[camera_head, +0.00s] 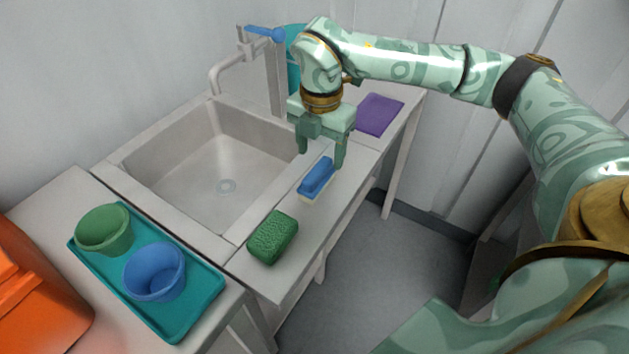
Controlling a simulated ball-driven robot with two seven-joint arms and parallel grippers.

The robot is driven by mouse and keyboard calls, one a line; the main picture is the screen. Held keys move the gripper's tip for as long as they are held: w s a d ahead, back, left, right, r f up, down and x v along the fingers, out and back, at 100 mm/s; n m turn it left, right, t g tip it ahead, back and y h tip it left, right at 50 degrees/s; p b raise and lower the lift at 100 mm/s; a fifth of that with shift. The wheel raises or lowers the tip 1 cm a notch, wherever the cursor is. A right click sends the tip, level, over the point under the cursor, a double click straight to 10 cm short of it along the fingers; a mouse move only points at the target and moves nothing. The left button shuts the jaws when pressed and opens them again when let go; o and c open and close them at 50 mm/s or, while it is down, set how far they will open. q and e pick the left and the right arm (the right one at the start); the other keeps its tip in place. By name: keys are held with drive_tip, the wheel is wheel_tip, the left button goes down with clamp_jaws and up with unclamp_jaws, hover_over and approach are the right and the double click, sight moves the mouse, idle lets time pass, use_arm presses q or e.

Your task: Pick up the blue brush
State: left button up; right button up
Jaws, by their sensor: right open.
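The blue brush (316,179) lies on the counter strip in front of the sink, with its blue back up and pale bristles below. My right gripper (321,156) comes down from above, with its fingers pointing downward. It is open, and its fingertips are just above and behind the brush's far end in the picture. I cannot tell whether a fingertip touches the brush. My left gripper is not in view.
A green sponge (273,238) lies nearer on the same strip. The sink (190,196) is empty. A teal tray (201,309) holds a green cup (104,231) and a blue cup (155,272). A purple cloth (380,115) lies behind the gripper. A faucet (228,70) stands behind.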

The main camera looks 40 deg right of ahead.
sight(318, 168)
drive_tip(key=shift+f, duration=0.65)
drive_tip(key=f, duration=0.1)
drive_tip(key=f+b, duration=0.1)
drive_tip(key=f, duration=0.1)
drive_tip(key=a+f+b, duration=0.1)
drive_tip(key=f, duration=0.1)
drive_tip(key=shift+s+f, duration=0.15)
drive_tip(key=shift+s, duration=0.2)
drive_tip(key=c, duration=1.1)
